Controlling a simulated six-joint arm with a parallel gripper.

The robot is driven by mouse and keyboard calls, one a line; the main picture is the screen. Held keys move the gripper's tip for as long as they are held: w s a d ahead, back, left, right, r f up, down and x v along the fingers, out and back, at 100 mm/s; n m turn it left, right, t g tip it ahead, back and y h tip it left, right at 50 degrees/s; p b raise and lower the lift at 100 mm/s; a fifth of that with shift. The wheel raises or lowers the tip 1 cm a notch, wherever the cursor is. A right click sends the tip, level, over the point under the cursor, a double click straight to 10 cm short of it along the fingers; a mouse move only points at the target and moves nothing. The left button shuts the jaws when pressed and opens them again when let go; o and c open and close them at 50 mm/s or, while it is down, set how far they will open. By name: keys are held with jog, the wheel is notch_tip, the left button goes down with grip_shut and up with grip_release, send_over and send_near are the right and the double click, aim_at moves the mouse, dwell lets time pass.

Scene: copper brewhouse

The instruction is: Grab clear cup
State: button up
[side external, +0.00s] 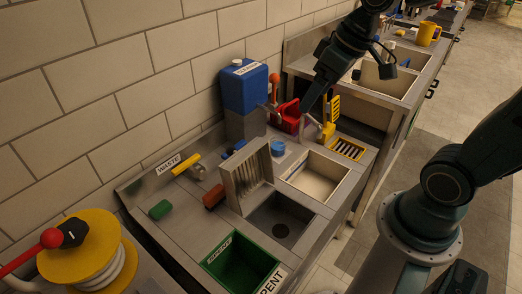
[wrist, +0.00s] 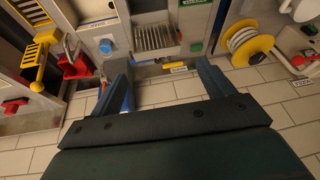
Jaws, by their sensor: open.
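I cannot make out a clear cup in either view. My gripper (wrist: 163,78) is open in the wrist view, its two dark fingers apart with only wall tiles and the counter's back edge showing between them. In the side view my gripper (side external: 308,105) points down over the back of the counter, near a red holder (side external: 290,116) and a yellow slotted rack (side external: 329,120). Nothing shows held in it.
A blue jug (side external: 244,88) stands by the wall. A ribbed metal rack (side external: 247,177) stands beside a sink basin (side external: 280,222). A green bin (side external: 240,262), a pale basin (side external: 316,177) and a yellow reel (side external: 72,245) are nearby. A blue lid (side external: 278,147) lies on the counter.

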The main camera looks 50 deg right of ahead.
jog(key=w+d+f+y, duration=0.2)
jog(key=w+d+f, duration=0.1)
jog(key=w+f, duration=0.5)
jog(key=n+t+y, duration=0.2)
jog(key=t+y, duration=0.1)
jog(key=t, duration=0.5)
send_near(284, 150)
jog(key=x, duration=0.5)
jog(key=shift+a, duration=0.1)
jog(key=shift+w+d+n+t+h, duration=0.35)
jog(key=shift+d+n+t+h, duration=0.05)
jog(key=shift+d+n+h, duration=0.2)
jog(key=shift+w+a+f, duration=0.2)
jog(key=shift+w+f, duration=0.1)
jog(key=shift+w, duration=0.25)
jog(key=shift+w+a, duration=0.1)
